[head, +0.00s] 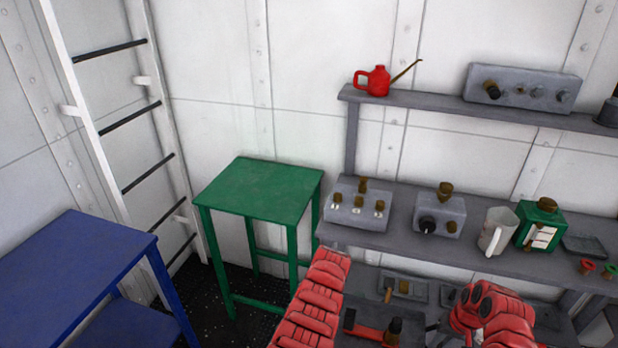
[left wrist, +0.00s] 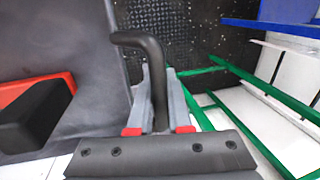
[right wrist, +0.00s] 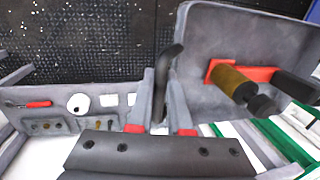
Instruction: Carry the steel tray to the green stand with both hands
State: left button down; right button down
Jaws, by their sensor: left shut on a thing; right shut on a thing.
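The steel tray (right wrist: 205,50) is grey with raised walls and dark bent handles. It also fills the left of the left wrist view (left wrist: 88,35). My left gripper (left wrist: 160,115) is shut on one handle, and my right gripper (right wrist: 160,115) is shut on another. In the head view my arms and the frame edge hide most of the tray and both jaws. The green stand (head: 262,188) is left of centre, its top bare.
A blue table (head: 70,262) stands at the left, near a white ladder (head: 120,130). Dark studded floor (left wrist: 205,40) shows beside the tray.

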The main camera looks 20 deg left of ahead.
aim_at(261, 184)
jog(key=j, duration=1.85)
jog(key=k, duration=0.05)
